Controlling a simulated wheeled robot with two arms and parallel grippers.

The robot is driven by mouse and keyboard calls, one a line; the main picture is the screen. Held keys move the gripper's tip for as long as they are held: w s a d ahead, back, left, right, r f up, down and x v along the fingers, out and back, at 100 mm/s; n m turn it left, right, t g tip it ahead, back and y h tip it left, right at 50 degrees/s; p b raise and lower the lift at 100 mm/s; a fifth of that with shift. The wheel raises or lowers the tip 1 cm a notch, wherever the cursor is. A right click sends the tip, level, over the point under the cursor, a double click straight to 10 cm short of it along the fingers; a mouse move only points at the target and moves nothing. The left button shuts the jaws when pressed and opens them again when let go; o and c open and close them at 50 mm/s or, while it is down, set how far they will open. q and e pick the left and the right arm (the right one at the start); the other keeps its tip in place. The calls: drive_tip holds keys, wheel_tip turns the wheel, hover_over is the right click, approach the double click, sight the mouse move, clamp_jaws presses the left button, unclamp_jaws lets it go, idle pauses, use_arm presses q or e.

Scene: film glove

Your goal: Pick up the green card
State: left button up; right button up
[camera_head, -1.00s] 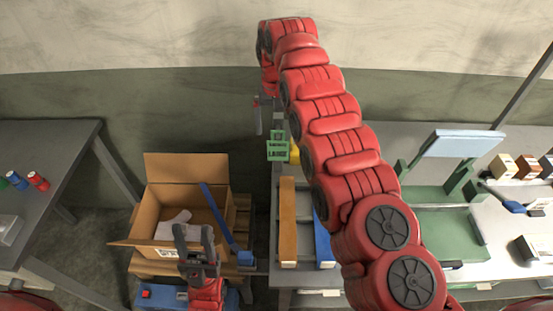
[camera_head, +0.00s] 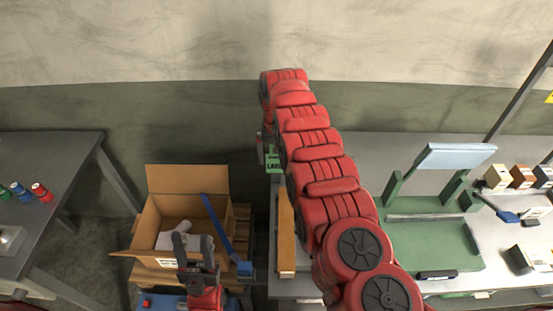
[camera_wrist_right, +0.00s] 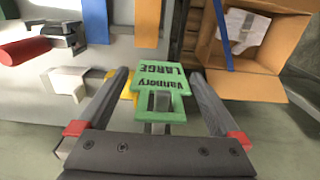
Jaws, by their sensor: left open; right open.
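The green card (camera_wrist_right: 160,84) reads "Vannory LARGE" and sits on a grey metal holder in the right wrist view. It lies between the two open fingers of my right gripper (camera_wrist_right: 158,74), with a gap visible on each side. In the head view the green card (camera_head: 273,165) is partly hidden behind my right arm. My right gripper is mostly hidden there, with one finger showing left of the card. My left gripper (camera_head: 194,243) is open and empty in front of the cardboard box.
An open cardboard box (camera_head: 147,234) with white paper stands at lower left, a blue bar leaning across it. An orange bar (camera_head: 286,235) lies on the bench beside my right arm. A yellow thing (camera_wrist_right: 127,84) is partly hidden beside the card. A red cylinder (camera_wrist_right: 22,50) lies farther left.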

drive_tip(key=c, duration=1.2)
drive_tip(key=shift+o, duration=0.2)
drive_tip(key=shift+r, duration=0.2)
